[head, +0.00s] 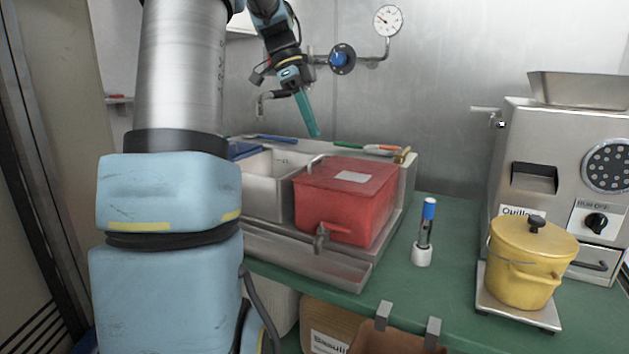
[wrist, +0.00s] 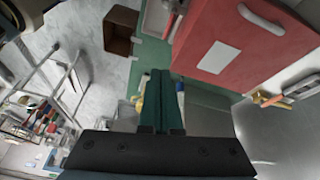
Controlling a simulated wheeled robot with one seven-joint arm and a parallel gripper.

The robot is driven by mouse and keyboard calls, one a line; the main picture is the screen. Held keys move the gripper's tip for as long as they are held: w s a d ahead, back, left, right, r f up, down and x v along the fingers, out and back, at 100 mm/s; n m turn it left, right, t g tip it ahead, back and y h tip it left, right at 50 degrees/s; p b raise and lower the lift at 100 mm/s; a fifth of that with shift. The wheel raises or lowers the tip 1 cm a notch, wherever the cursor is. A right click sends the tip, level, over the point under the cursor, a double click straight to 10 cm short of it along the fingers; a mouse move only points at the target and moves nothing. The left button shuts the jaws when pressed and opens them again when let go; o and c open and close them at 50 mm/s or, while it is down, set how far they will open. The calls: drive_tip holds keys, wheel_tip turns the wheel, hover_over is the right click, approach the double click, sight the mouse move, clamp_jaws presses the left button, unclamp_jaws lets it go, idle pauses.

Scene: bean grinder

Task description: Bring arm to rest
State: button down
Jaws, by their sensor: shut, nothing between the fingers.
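My gripper (head: 314,132) hangs above the back of the sink unit in the head view, its teal fingers angled down. In the wrist view the two teal fingers (wrist: 161,75) lie together with nothing held between them. My arm reaches in from the upper left of the head view, with its blue and silver links in the left foreground. Below and to the right of the gripper is a red lidded box (head: 345,200) with a white label. It also shows in the wrist view (wrist: 240,40), apart from the fingers.
A yellow pot (head: 515,262) stands on a scale before the steel grinder (head: 545,150) at right. A blue-capped tube (head: 428,222) stands upright on the green counter (head: 395,290). A wall pipe carries a blue valve (head: 340,59) and gauge (head: 388,20) near the arm's end.

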drive_tip(key=s+a+f+n+t+y, duration=0.1)
drive_tip(key=s+a+f+n+y, duration=0.1)
drive_tip(key=s+f+n, duration=0.6)
drive_tip(key=s+a+f+n+t+y, duration=0.1)
drive_tip(key=s+a+f+n, duration=0.3)
drive_tip(key=s+f+n, duration=0.5)
wheel_tip(320, 180, down, 4)
drive_tip(key=n+t, duration=0.1)
drive_tip(key=n, duration=0.2)
drive_tip(key=shift+f+t+y+p, duration=0.2)
drive_tip(key=shift+t+y+p, duration=0.1)
drive_tip(key=shift+y+p, duration=0.1)
